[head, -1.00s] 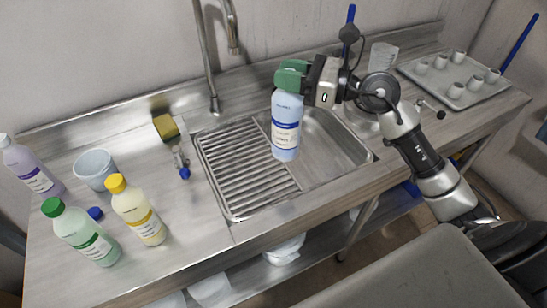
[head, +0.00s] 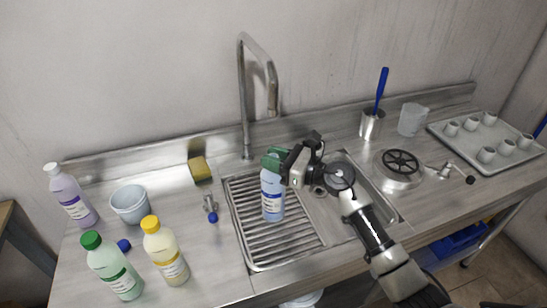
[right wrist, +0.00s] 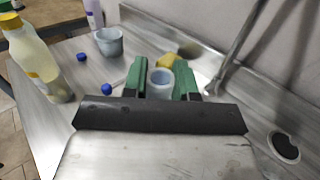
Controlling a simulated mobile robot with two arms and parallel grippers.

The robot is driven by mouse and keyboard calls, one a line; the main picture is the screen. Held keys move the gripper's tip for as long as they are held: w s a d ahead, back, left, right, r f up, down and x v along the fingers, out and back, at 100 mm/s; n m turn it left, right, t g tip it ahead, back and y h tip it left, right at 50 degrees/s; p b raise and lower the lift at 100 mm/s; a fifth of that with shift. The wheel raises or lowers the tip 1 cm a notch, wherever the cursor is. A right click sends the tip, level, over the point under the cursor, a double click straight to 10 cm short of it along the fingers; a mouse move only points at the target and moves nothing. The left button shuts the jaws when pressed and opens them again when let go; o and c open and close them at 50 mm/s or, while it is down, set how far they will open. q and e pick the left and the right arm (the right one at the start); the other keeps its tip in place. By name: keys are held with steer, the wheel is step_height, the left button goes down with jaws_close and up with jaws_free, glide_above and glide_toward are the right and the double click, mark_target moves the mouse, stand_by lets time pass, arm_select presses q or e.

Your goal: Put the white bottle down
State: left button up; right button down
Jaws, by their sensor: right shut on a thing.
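The white bottle (head: 272,194) looks pale bluish, with a blue-banded label and an open top. My right gripper (head: 276,161) is shut on its upper part with green fingers. The bottle is upright over the ribbed draining rack (head: 262,260) of the sink. I cannot tell whether its base touches the rack. In the right wrist view, the bottle's round open mouth (right wrist: 160,77) shows between the green fingers (right wrist: 161,88). My left gripper is not in view.
Lilac (head: 72,197), green-capped (head: 113,268) and yellow-capped (head: 166,254) bottles stand left, with a grey bucket (head: 130,206). A sponge (head: 199,169) and tap (head: 246,115) are behind. A cup tray (head: 480,160) is far right.

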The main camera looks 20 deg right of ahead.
steer(key=shift+f, duration=0.15)
steer(key=shift+f+b, duration=0.55)
steer(key=shift+b, duration=0.1)
steer(key=c, duration=0.9)
jaws_free()
steer(key=shift+r+p, duration=0.55)
steer(key=shift+p, duration=0.1)
steer(key=shift+b+v, duration=2.05)
steer(key=shift+v, duration=4)
steer(key=shift+a, duration=0.1)
